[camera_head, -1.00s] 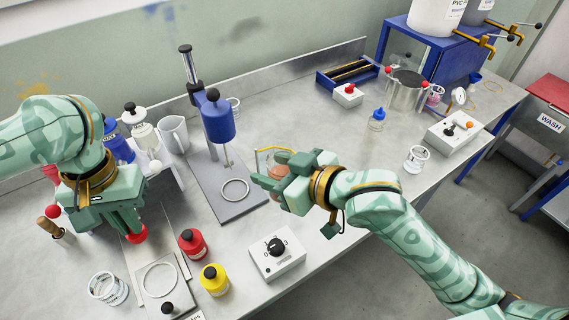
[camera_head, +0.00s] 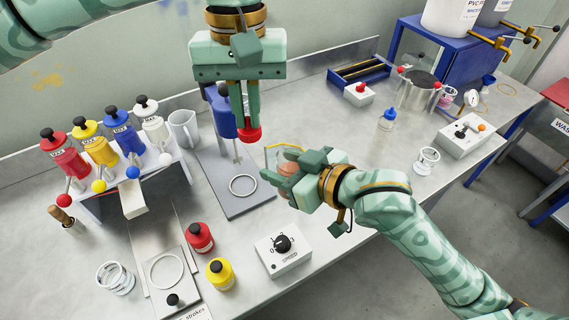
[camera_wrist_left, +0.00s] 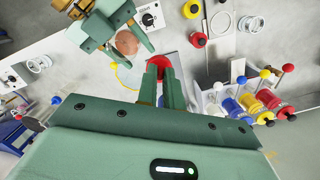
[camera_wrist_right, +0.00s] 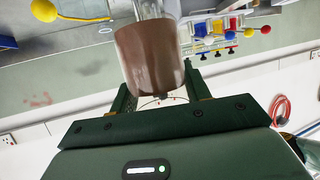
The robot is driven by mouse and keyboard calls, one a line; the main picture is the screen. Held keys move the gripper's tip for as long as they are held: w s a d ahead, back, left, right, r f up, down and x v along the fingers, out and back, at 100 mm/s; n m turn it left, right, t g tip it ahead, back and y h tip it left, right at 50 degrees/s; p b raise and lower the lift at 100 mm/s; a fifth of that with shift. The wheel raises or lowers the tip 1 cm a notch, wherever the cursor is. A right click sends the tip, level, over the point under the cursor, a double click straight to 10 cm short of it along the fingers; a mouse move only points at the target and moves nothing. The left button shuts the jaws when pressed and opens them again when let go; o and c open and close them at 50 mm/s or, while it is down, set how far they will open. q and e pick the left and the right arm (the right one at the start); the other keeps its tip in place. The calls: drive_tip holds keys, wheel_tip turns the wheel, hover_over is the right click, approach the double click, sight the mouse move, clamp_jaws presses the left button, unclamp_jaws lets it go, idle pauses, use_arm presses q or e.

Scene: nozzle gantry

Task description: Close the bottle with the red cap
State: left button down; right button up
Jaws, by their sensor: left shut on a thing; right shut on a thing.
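The red cap (camera_head: 250,135) is between the fingertips of my left gripper (camera_head: 246,122), which is shut on it and points down. In the left wrist view the cap (camera_wrist_left: 160,68) shows at the fingertips. My right gripper (camera_head: 284,172) is shut on a clear bottle (camera_head: 287,174) with brown contents, mostly hidden by the fingers in the head view. The bottle (camera_wrist_right: 150,55) is large in the right wrist view. In the left wrist view no cap shows on the bottle (camera_wrist_left: 127,42). The red cap is apart from it, up and left of it in the head view.
A blue mixer (camera_head: 220,112) on a grey base stands just behind my left gripper. A red bottle (camera_head: 199,237), a yellow bottle (camera_head: 219,273) and a white speed box (camera_head: 283,249) stand at the front. Several dispenser bottles (camera_head: 127,140) fill a rack at left.

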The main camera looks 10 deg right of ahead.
use_arm(q)
drive_tip(key=d+r+n, duration=0.3)
drive_tip(key=d, duration=0.3)
drive_tip(key=shift+s+d+r, duration=0.15)
drive_tip(key=shift+s+r, duration=0.25)
drive_tip(key=shift+d+f, duration=0.1)
drive_tip(key=shift+f, duration=1.95)
drive_tip(key=shift+s+r, duration=0.15)
drive_tip(key=shift+r, duration=0.05)
drive_tip(key=shift+f, duration=0.9)
